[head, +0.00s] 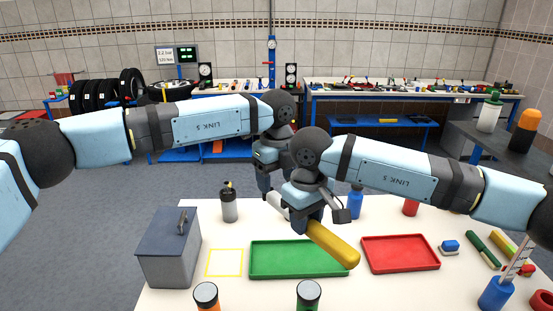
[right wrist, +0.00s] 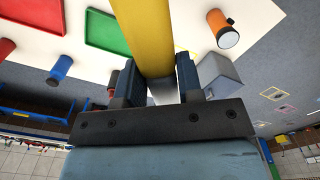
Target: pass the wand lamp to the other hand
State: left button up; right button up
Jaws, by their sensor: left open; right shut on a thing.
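The wand lamp has a yellow handle (head: 333,245) and a pale tube at its other end. My right gripper (head: 309,213) is shut on the wand lamp and holds it above the table, tilted, with the yellow end toward the viewer. In the right wrist view the yellow handle (right wrist: 146,40) runs between the fingers of my right gripper (right wrist: 160,80). My left gripper (head: 267,190) is open, behind and to the left of my right gripper, near the pale end. My arms partly hide that end, and I cannot tell whether the left fingers touch it.
A green tray (head: 270,272) lies below the lamp, with a red tray (head: 400,267) to its right. A grey metal box (head: 167,258) stands at left beside a yellow outlined square (head: 224,263). A dark bottle (head: 229,205) and a blue one (head: 355,204) stand at the back.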

aim_at(277, 192)
pick_arm(q)
jog(key=shift+f, duration=2.3)
jog(key=c, duration=1)
jog(key=shift+c, duration=0.7)
pick_arm(e)
jog(key=o, duration=1.1)
jog(key=shift+o, duration=0.2)
jog(key=shift+r, duration=0.1)
